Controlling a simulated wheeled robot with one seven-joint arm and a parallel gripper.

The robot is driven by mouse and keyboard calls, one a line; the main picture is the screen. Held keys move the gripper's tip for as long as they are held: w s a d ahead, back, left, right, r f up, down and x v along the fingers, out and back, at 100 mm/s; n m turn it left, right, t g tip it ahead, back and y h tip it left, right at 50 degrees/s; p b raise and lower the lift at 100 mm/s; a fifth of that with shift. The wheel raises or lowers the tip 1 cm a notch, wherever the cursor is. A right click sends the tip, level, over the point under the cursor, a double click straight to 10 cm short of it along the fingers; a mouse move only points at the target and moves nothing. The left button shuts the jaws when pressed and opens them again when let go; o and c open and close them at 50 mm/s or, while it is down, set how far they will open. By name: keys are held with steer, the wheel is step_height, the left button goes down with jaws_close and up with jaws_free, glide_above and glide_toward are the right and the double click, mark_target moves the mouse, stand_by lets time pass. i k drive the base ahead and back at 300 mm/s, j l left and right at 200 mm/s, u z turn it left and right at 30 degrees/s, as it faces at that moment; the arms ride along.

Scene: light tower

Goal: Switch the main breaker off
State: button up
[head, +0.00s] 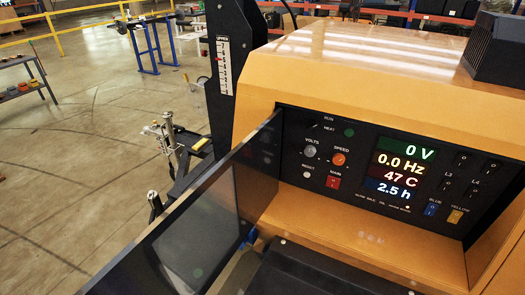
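The main breaker (333,182) is a small red rocker switch under the label MAIN on the black control panel (290,140) of an orange machine. It is too small to tell which way it is tipped. Above it are a grey VOLTS knob (310,151) and an orange SPEED knob (339,159). A RESET button (307,175) is to its left. The display (401,166) to its right reads 0 V, 0.0 Hz, 47 C and 2.5 h. My gripper is not in view.
A dark panel door (205,215) stands open left of the control panel. Black rocker switches (462,159), a blue switch (431,209) and a yellow switch (455,216) are at the right. A black mast (228,80) rises behind the door. Open floor lies left.

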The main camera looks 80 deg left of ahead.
mark_target(332, 182)
steer(key=l+u, duration=0.1)
steer(key=u, duration=2.05)
